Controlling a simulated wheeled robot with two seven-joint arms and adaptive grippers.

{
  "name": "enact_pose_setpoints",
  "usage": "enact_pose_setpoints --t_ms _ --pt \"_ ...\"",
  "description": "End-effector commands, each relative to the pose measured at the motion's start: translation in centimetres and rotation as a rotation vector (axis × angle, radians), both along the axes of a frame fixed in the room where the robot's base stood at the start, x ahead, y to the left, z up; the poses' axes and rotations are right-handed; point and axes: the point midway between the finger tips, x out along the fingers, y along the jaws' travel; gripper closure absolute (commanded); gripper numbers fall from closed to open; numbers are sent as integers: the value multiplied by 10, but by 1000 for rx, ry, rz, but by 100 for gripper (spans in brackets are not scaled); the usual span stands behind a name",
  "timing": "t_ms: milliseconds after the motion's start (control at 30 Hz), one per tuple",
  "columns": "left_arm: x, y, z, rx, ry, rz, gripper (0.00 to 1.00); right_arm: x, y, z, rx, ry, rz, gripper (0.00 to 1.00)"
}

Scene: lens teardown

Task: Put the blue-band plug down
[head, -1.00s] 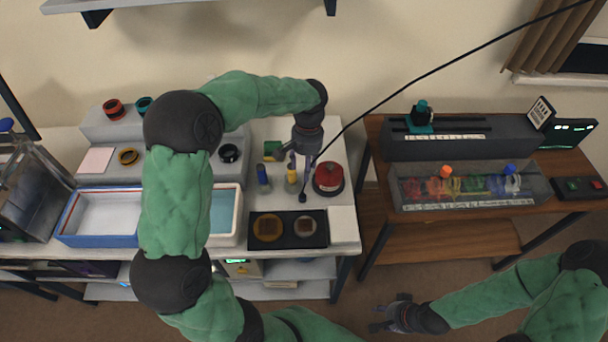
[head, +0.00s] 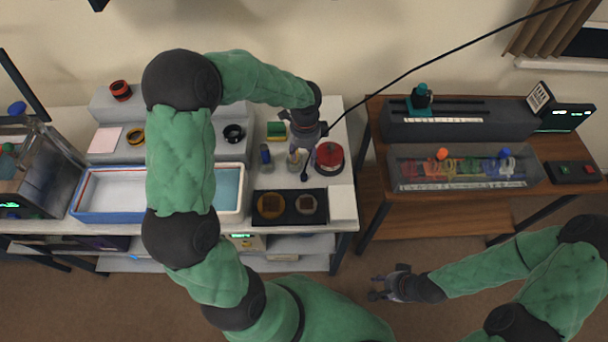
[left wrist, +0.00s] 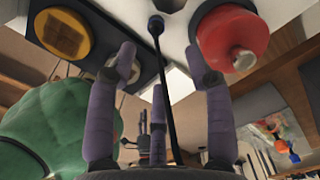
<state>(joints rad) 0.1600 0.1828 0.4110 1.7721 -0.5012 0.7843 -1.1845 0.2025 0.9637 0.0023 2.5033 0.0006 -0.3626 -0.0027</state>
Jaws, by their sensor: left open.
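A small dark cylinder with blue on it (head: 265,154) stands upright on the white table; it may be the blue-band plug, but its band is too small to make out. A yellow-marked small cylinder (head: 293,162) stands to its right, partly under my left gripper (head: 299,152). My right gripper (head: 376,287) hangs empty over the floor, fingers apart.
A red round object with a silver knob (left wrist: 243,60) stands close right of my left gripper. A black tray (head: 289,219) with a gold and a silver disc lies in front. A green-yellow block (head: 276,131) is behind. A blue-rimmed bin (head: 100,218) stands left.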

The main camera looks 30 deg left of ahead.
Motion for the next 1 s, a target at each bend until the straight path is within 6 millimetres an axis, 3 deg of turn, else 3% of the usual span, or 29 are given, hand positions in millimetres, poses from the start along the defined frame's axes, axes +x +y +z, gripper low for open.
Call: enact_pose_setpoints --t_ms 167,433,667,1000 --pt "-1 0 -10 -1 2 -31 48 0 0 -2 0 0 0 60" --pt "-2 0 -49 -1 2 -29 48 0 0 -13 0 0 0 60" --pt "-2 0 -63 -1 -1 -28 48 0 0 -17 0 0 0 60" --pt "-7 0 -106 -1 0 -28 48 0 0 -34 0 0 0 60"
